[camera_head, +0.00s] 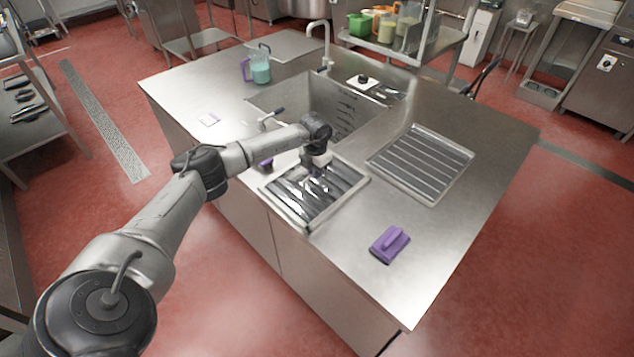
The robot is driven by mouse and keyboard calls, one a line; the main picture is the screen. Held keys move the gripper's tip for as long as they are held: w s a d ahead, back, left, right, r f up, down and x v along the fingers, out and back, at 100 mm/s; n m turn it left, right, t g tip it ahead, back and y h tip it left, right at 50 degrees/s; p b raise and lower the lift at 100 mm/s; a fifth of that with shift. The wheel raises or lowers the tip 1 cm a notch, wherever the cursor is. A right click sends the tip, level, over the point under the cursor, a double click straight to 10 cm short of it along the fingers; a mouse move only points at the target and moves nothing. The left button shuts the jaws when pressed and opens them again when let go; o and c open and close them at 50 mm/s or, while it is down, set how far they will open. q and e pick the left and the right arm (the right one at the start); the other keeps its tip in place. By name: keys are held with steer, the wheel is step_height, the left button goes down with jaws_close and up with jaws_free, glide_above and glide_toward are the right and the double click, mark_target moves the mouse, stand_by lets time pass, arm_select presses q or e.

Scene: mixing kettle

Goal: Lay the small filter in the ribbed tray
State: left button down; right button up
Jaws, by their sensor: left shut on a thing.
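My left gripper (316,168) reaches in from the left and is shut at the upper middle of a shiny slatted metal panel, which I take to be the small filter (335,195). The panel lies near the counter's front-left edge; whether it touches the counter or hangs slightly above it cannot be told. My wrist and jaws hide part of its upper side. The ribbed tray (422,163) lies to the right on the counter, with parallel ribs and a raised rim, and it looks empty. My right gripper is not in view.
A sink (350,115) is set behind the panel, with a tap (326,45). A jug of green liquid (258,68) stands at the back left. The counter's right part (480,130) is clear.

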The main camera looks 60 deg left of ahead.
arm_select(q)
steer(key=shift+r, duration=0.15)
steer(key=shift+r+p, duration=2.15)
steer(key=shift+r, duration=0.3)
